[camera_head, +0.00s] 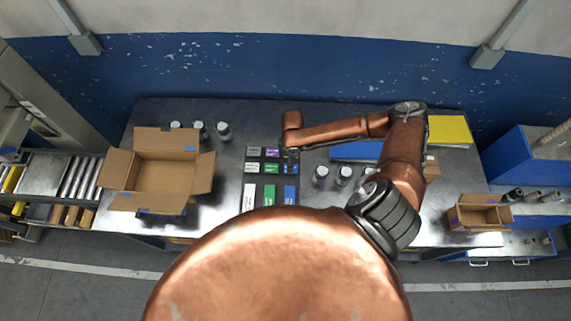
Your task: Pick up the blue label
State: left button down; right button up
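A dark label holder (259,181) lies on the metal table with rows of small coloured labels. A large blue label (290,194) is in its front row at the right, next to a green label (269,193). A smaller blue label (289,168) is just behind it, in the right column. My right arm reaches in from the right over the table. My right gripper (291,154) points down at the back right corner of the holder, by the smaller blue label. Its fingers are too small and dark to tell open from shut. My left gripper is not in view.
An open cardboard box (165,175) stands on the left, with several bottles (199,130) behind it. More bottles (344,174) stand right of the holder, near a blue flat item (355,151). A small open box (480,214) is at the right edge.

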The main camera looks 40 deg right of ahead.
jog(key=shift+s+d+f+p, duration=0.15)
jog(key=shift+s+f+p, duration=0.15)
jog(key=shift+s+f, duration=0.5)
jog(key=f, duration=0.1)
jog(key=w+f, duration=0.1)
jog(key=f, duration=0.1)
jog(key=shift+w, duration=0.2)
jog(key=shift+w+f, duration=0.35)
jog(key=shift+f, duration=0.15)
jog(key=shift+s, duration=0.3)
jog(key=shift+s+r, duration=0.1)
jog(key=shift+s, duration=0.15)
jog(key=shift+w+f, duration=0.2)
jog(key=shift+w, duration=0.1)
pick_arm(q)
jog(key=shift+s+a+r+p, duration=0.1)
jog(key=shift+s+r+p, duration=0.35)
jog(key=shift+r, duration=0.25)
pick_arm(e)
jog(key=shift+s, duration=0.25)
jog(key=shift+w+f, duration=0.15)
